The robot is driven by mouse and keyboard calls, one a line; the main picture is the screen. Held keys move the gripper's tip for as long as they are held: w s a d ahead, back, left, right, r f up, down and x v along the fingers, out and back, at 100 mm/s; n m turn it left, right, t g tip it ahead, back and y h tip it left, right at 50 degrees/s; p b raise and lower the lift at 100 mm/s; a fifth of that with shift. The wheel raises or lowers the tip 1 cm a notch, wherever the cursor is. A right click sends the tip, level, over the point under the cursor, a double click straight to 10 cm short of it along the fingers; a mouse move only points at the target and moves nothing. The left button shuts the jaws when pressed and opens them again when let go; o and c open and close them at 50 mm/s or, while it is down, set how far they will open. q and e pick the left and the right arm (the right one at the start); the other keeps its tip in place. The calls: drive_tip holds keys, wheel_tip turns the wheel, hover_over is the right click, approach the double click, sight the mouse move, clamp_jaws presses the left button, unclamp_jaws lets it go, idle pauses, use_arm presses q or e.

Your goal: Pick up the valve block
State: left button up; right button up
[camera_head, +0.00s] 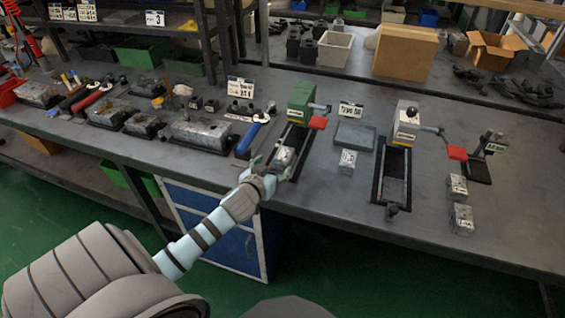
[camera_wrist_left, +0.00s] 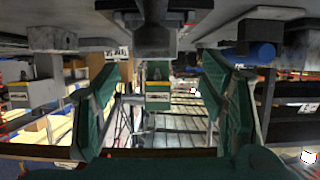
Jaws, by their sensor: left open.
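A grey valve block (camera_head: 284,155) with a white label lies in the black tray of the green-headed fixture (camera_head: 301,103). My left gripper (camera_head: 271,164) is at the near end of that tray, open, with its fingers close to this block; whether they touch it I cannot tell. In the left wrist view, which is upside down, the two green fingers stand apart (camera_wrist_left: 160,105). The green fixture head (camera_wrist_left: 157,88) shows between them in the distance. Other small labelled blocks stand to the right: one (camera_head: 347,161) beside the fixture and two (camera_head: 457,187) (camera_head: 461,218) farther right.
A grey-headed fixture (camera_head: 406,125) with a black tray and red handle stands to the right. A shallow grey tray (camera_head: 355,134) lies between the fixtures. Blue-handled tool (camera_head: 249,137) and metal blocks (camera_head: 201,134) lie to the left. A shelf post (camera_head: 205,40) rises behind.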

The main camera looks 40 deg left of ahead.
sight(281, 159)
use_arm(q)
drive_tip(key=x, duration=0.4)
drive_tip(key=b+x, duration=0.1)
drive_tip(key=x, duration=0.1)
drive_tip(key=shift+w+d+r, duration=0.2)
drive_tip(key=shift+d+r, duration=0.05)
drive_tip(key=shift+r, duration=0.05)
drive_tip(key=shift+r, duration=0.1)
clamp_jaws()
